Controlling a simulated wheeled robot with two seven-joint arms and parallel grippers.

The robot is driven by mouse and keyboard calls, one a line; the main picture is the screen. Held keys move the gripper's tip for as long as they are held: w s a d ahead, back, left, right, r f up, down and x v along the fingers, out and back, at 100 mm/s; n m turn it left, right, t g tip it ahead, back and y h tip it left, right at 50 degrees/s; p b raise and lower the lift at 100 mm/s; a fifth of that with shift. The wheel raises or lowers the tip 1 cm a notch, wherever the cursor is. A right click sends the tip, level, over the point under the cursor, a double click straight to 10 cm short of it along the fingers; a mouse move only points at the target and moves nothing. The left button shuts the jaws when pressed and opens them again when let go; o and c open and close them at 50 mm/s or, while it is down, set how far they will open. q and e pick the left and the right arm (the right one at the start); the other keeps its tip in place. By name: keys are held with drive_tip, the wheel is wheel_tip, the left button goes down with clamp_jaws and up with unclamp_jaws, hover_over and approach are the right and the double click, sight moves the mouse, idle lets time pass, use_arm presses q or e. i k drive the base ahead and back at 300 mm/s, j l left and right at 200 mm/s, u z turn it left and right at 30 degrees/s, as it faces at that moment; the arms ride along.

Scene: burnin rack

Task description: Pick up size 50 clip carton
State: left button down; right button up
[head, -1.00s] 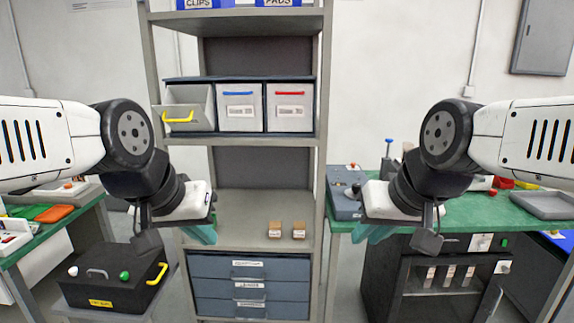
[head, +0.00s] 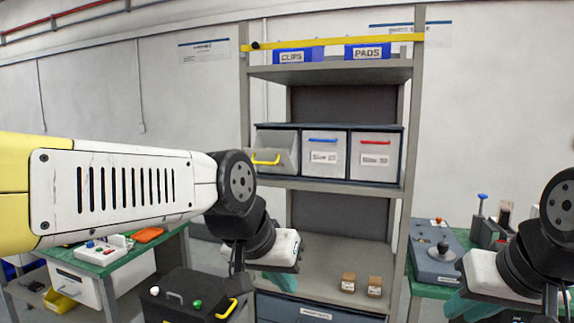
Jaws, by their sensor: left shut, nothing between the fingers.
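Two small brown cartons stand side by side on the lower open shelf in the head view, the left carton (head: 348,282) and the right carton (head: 374,287). Each has a pale label too small to read, so I cannot tell which is size 50. My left gripper (head: 279,279) is in front of the shelf, left of the cartons and apart from them, shut and empty. My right gripper (head: 462,303) is right of the rack at the lower right. Its teal fingers are partly hidden, and I cannot tell whether they are open.
The grey rack (head: 409,75) has three bins above: a tilted one with a yellow handle (head: 265,160), one with a blue handle (head: 323,157) and one with a red handle (head: 375,158). Blue drawers (head: 305,312) are below. A black case (head: 187,299) stands lower left; a green bench is at right.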

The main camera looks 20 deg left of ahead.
sight(348, 279)
drive_tip(key=i+j+z, duration=0.3)
drive_tip(key=i, duration=0.25)
drive_tip(key=i+j+z, duration=0.3)
drive_tip(key=i, duration=0.2)
